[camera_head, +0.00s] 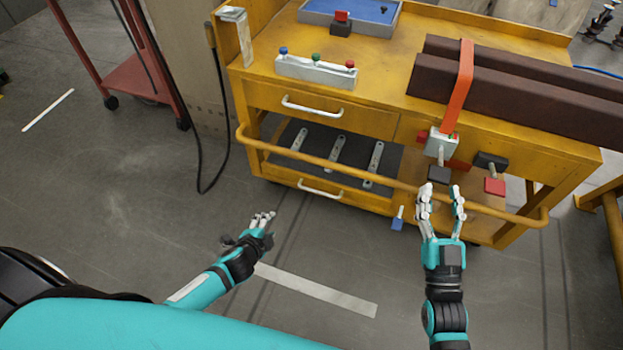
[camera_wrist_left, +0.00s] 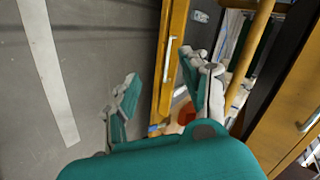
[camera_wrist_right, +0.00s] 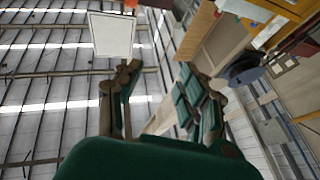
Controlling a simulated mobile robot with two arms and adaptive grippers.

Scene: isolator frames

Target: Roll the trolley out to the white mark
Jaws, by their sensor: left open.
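The yellow trolley (camera_head: 380,118) stands at the upper middle to right of the head view, with a tubular push rail (camera_head: 330,164) along its near side. The white mark (camera_head: 316,290) is a strip on the floor in front of it; it also shows in the left wrist view (camera_wrist_left: 45,70). My left gripper (camera_head: 264,217) is open and empty, above the floor between rail and mark, apart from the rail. My right gripper (camera_head: 440,190) is open, its fingers overlapping the rail's right part in the head view; I cannot tell whether they touch it.
Dark beams (camera_head: 520,85) lie on the trolley top under an orange strap (camera_head: 464,80). A button box (camera_head: 315,70) and blue tray (camera_head: 350,16) are also on top. A red cart (camera_head: 135,78) stands at upper left. A black cable (camera_head: 227,130) hangs beside the trolley. Floor around the mark is clear.

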